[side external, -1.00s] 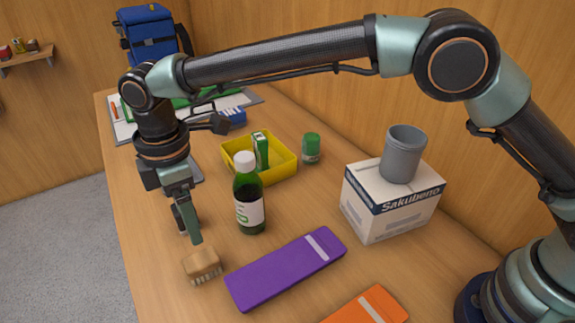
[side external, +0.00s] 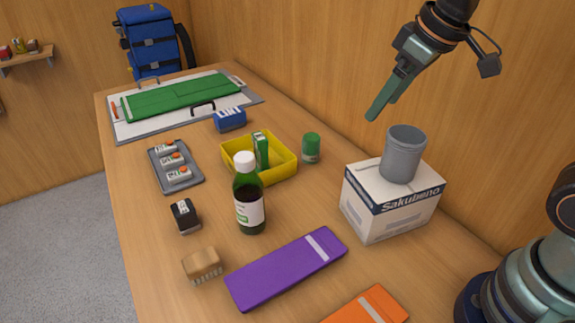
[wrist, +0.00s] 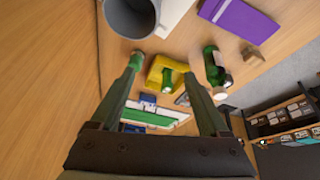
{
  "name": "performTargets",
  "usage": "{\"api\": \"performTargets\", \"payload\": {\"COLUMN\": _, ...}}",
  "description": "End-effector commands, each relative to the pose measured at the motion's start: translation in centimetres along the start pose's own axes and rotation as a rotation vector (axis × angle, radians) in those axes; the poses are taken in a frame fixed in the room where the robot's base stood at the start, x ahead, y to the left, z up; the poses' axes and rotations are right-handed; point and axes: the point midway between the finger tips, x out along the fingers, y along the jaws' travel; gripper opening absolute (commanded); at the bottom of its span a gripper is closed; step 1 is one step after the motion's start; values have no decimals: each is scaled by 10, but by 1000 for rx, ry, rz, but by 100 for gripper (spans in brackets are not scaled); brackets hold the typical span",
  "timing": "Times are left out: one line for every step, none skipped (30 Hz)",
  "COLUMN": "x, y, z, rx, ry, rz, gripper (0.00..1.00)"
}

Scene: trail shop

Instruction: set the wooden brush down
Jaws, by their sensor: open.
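The wooden brush (side external: 203,265) lies on the table near its left front edge, with its bristles showing on the side facing the camera. It is left of the purple case (side external: 286,269) and apart from it. In the wrist view the brush (wrist: 252,55) is small, beyond the purple case. My gripper (side external: 376,112) is up in the air above and behind the grey cup, far from the brush. In the wrist view its two fingers (wrist: 166,82) are spread wide with nothing between them.
A grey cup (side external: 403,155) stands on a white box (side external: 390,203) below my gripper. A dark green bottle (side external: 248,200), a yellow bin (side external: 281,172), a green jar (side external: 311,148), a small black item (side external: 185,216) and a grey tray (side external: 194,184) stand around the middle.

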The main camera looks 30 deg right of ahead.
Motion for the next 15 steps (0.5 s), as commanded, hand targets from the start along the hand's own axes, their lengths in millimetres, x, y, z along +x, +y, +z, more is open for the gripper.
{"api": "performTargets", "payload": {"x": -2, "y": 10, "z": 14, "rx": 61, "ry": 22, "rz": 17, "gripper": 79}}
{"api": "performTargets", "payload": {"x": -2, "y": 13, "z": 21, "rx": 92, "ry": 31, "rz": 25, "gripper": 79}}
{"api": "performTargets", "payload": {"x": -2, "y": 18, "z": 30, "rx": 130, "ry": 43, "rz": 34, "gripper": 79}}
{"api": "performTargets", "payload": {"x": -2, "y": 21, "z": 36, "rx": 156, "ry": 51, "rz": 41, "gripper": 79}}
{"api": "performTargets", "payload": {"x": -1, "y": 23, "z": 41, "rx": 179, "ry": 58, "rz": 46, "gripper": 79}}
{"api": "performTargets", "payload": {"x": -1, "y": 26, "z": 47, "rx": 204, "ry": 66, "rz": 52, "gripper": 79}}
{"api": "performTargets", "payload": {"x": 0, "y": 28, "z": 51, "rx": 221, "ry": 70, "rz": 56, "gripper": 79}}
{"api": "performTargets", "payload": {"x": 0, "y": 29, "z": 53, "rx": 233, "ry": 75, "rz": 59, "gripper": 79}}
{"api": "performTargets", "payload": {"x": 1, "y": 30, "z": 56, "rx": 245, "ry": 78, "rz": 62, "gripper": 79}}
{"api": "performTargets", "payload": {"x": 1, "y": 30, "z": 58, "rx": 252, "ry": 81, "rz": 64, "gripper": 79}}
{"api": "performTargets", "payload": {"x": 2, "y": 31, "z": 59, "rx": 257, "ry": 82, "rz": 65, "gripper": 79}}
{"api": "performTargets", "payload": {"x": 2, "y": 31, "z": 60, "rx": 261, "ry": 82, "rz": 66, "gripper": 79}}
{"api": "performTargets", "payload": {"x": 2, "y": 31, "z": 60, "rx": 263, "ry": 82, "rz": 66, "gripper": 79}}
{"api": "performTargets", "payload": {"x": 2, "y": 31, "z": 60, "rx": 263, "ry": 82, "rz": 66, "gripper": 79}}
{"api": "performTargets", "payload": {"x": 2, "y": 31, "z": 60, "rx": 262, "ry": 81, "rz": 65, "gripper": 79}}
